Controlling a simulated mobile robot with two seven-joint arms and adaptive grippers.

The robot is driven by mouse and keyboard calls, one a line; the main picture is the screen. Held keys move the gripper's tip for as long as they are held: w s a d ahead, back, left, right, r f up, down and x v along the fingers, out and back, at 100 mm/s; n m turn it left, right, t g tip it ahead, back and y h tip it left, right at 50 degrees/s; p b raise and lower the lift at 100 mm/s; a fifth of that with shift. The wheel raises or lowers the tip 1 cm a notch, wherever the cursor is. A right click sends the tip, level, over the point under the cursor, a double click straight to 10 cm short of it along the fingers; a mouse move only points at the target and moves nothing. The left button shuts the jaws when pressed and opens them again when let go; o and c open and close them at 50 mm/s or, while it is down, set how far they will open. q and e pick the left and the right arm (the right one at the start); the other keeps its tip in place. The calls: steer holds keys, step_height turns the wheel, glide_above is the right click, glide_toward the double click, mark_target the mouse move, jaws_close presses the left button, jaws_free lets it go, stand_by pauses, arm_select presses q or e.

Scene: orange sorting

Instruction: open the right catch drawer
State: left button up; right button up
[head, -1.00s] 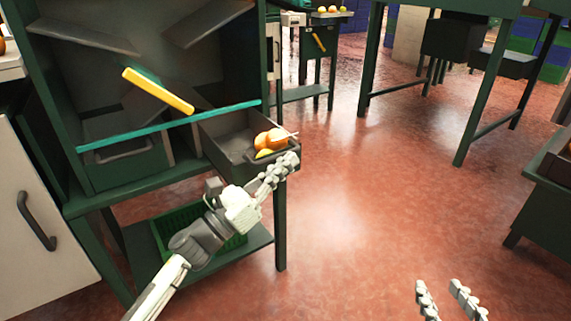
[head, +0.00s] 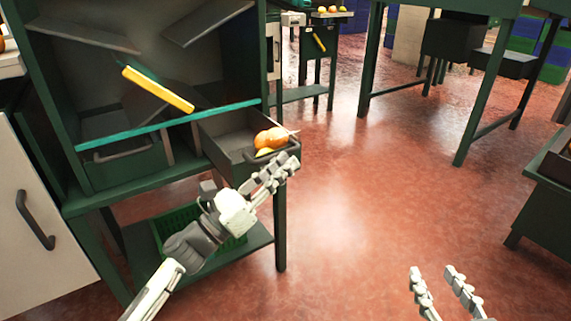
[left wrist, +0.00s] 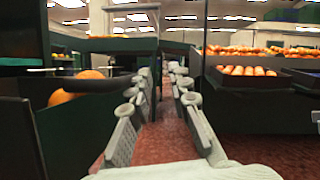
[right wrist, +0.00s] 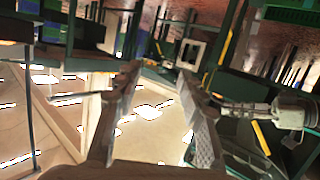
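That gripper is open beside the drawer front. In the left wrist view, its fingers (left wrist: 162,92) are apart with nothing between them, and the drawer (left wrist: 75,130) lies to their left. The left catch drawer (head: 125,168) is shut. My right gripper (head: 440,273) is open and empty over the floor; its spread fingers show in the right wrist view (right wrist: 158,85).
A green crate (head: 175,228) sits on the stand's lower shelf. A yellow bar (head: 158,90) slants across the stand above a teal rail (head: 165,125). A white cabinet (head: 40,230) stands at left, a green bin (head: 545,200) at right. The middle floor is clear.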

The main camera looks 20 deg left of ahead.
arm_select(q)
steer(key=b+v, duration=0.6)
steer(key=v, duration=0.6)
steer(key=shift+s+a, duration=0.2)
arm_select(e)
steer(key=s+a+r+t+y, duration=0.1)
steer(key=s+r+t+y, duration=0.1)
steer(key=r+t, duration=0.4)
steer(key=s+a+r+t+y, duration=0.1)
steer(key=s+r+t+y, duration=0.2)
steer(key=r, duration=0.9)
steer(key=shift+s+r+t, duration=0.15)
steer(key=shift+s+t, duration=0.05)
steer(key=shift+t, duration=1.3)
arm_select(q)
steer(key=shift+f, duration=0.1)
